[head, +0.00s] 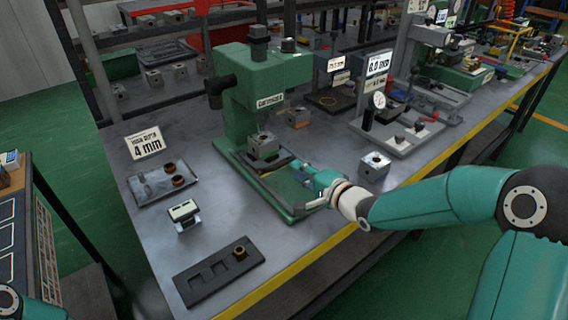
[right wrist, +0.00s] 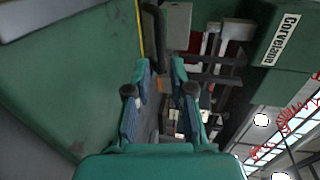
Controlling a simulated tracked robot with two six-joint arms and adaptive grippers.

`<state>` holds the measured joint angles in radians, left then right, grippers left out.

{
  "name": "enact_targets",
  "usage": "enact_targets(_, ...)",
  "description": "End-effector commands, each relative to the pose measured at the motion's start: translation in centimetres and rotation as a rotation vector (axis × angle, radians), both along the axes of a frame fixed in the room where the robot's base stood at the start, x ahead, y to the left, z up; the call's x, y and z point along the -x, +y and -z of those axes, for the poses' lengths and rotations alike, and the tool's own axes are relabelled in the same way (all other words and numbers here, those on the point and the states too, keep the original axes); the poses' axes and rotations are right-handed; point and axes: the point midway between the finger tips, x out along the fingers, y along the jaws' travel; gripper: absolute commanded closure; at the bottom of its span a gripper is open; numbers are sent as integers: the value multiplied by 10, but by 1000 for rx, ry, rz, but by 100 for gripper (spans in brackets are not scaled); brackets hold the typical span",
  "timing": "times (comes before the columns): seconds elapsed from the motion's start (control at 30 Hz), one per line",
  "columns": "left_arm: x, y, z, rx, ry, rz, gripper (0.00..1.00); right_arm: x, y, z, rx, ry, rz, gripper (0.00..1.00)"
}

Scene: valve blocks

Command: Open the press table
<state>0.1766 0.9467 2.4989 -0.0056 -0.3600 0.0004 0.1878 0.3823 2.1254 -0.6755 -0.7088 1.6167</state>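The green press (head: 258,95) stands on the grey bench, with its label facing me. Its green base (head: 280,195) reaches toward the bench's front edge, and a metal block (head: 263,145) sits on the press table under the ram. A pale bar (head: 312,205), perhaps a handle, shows at the base's front right corner. My right gripper (head: 308,176) is above the base's front right part. My left gripper is out of view.
A metal block (head: 375,166) stands right of my right gripper. A dial gauge stand (head: 385,130) is behind right.

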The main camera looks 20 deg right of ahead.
Motion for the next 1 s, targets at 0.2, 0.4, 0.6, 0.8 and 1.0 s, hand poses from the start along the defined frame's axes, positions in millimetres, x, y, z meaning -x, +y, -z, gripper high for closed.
enact_targets(0.2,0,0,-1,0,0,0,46,-38,15,9,-1,0,-3,78)
enact_targets(0.4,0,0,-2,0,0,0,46,-55,21,13,0,0,-2,78)
enact_targets(0.6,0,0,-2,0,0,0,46,-59,23,13,0,0,-2,78)
enact_targets(0.8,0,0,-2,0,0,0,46,-59,23,13,0,0,-2,86)
enact_targets(1.0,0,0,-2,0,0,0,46,-58,23,13,0,1,-2,100)
